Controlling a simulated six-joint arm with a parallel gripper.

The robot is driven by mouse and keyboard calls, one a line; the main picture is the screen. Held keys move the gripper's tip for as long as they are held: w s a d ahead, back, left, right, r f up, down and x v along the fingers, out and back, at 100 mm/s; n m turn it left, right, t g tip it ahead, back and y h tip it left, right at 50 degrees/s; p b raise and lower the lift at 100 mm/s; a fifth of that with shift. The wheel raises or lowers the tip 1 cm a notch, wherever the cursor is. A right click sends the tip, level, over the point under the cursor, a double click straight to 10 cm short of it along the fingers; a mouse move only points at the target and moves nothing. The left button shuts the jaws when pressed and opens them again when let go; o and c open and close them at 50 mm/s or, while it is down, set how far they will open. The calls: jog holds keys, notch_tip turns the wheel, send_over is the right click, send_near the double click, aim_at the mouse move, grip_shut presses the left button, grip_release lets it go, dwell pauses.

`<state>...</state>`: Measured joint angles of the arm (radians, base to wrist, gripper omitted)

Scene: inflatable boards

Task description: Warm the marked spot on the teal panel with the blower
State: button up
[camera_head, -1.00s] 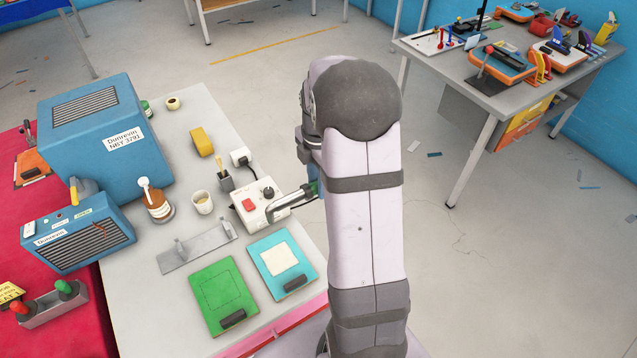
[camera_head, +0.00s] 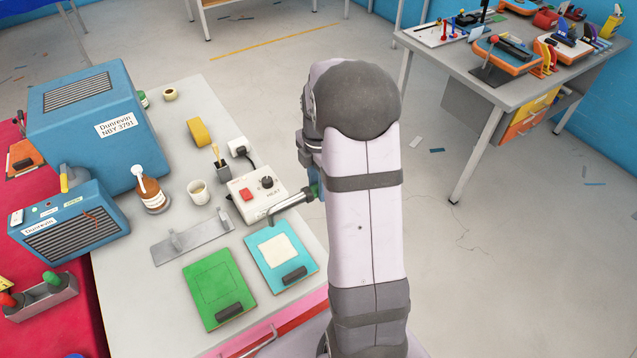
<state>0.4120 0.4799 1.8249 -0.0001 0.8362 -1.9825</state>
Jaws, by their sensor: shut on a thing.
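The teal panel (camera_head: 306,262) lies flat near the table's front right corner. It bears a cream square patch (camera_head: 277,250) and a black block (camera_head: 294,274) at its lower edge. The blower (camera_head: 292,203) has a grey metal nozzle bent down at its tip and a green part near my gripper. The tip shows just above the teal panel's upper edge in the picture, beside the control box; its height is hard to judge. My gripper (camera_head: 315,190) is shut on the blower, its fingers mostly hidden behind my arm.
A green panel (camera_head: 206,272) with a dashed square lies left of the teal one. A white control box (camera_head: 250,190) with red switch and knob stands behind. A grey metal stand (camera_head: 190,243), cup (camera_head: 198,192), brown bottle (camera_head: 153,196) and blue machines (camera_head: 90,120) are further left.

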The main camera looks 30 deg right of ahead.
notch_tip(320, 180, down, 6)
jog(key=b, duration=0.4)
dwell(3.8)
notch_tip(320, 180, up, 12)
jog(key=p, duration=0.9)
jog(key=shift+p, duration=0.4)
